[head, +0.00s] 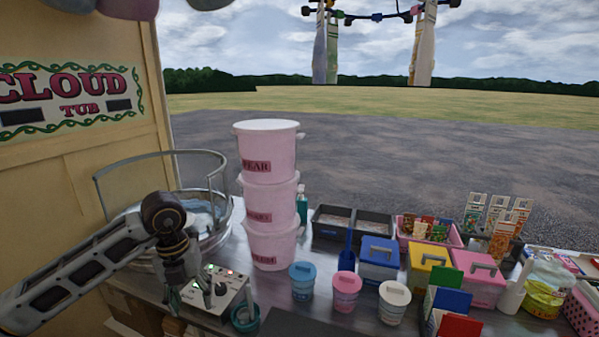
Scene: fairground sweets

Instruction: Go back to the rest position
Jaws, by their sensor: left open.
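My left arm comes in from the left, and its gripper (191,293) hangs fingers down over the front left of the counter. It is open, and I see nothing between its fingers. It is in front of the metal tub (222,222) and beside a small control box (228,290) with lit red and green lights; I cannot tell whether it touches the box. My right gripper is not in view.
Stacked pink tubs (268,205) stand right of the metal tub. Blue (302,282), pink (345,292) and white (393,302) cups stand in front. Blue (378,262), yellow (430,268) and pink (477,283) lidded boxes crowd the right. A teal ring (245,318) lies near the control box.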

